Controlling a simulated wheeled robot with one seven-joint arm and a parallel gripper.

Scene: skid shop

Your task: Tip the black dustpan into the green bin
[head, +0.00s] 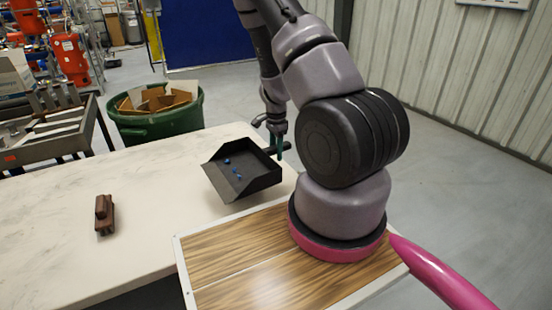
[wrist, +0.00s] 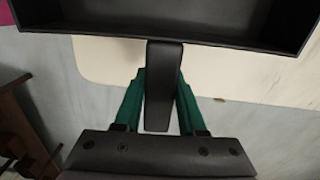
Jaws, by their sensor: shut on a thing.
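The black dustpan (head: 250,187) is at the right end of the white table, roughly level, with its open lip toward the lower left. Several small blue bits (head: 236,171) lie in it. My gripper (head: 280,146) is at its handle side. In the wrist view the green fingers of my gripper (wrist: 160,88) are shut on the dustpan's handle (wrist: 163,100), and the pan's dark back wall (wrist: 170,30) shows at the top. I cannot tell whether the pan touches the table. The green bin (head: 155,126) stands beyond the table's far edge, holding cardboard pieces (head: 160,100).
A brown block-like object (head: 104,214) lies on the white table (head: 150,190), left of the pan. A rack of grey parts (head: 45,140) stands left of the bin. The tabletop between the brown object and the pan is clear.

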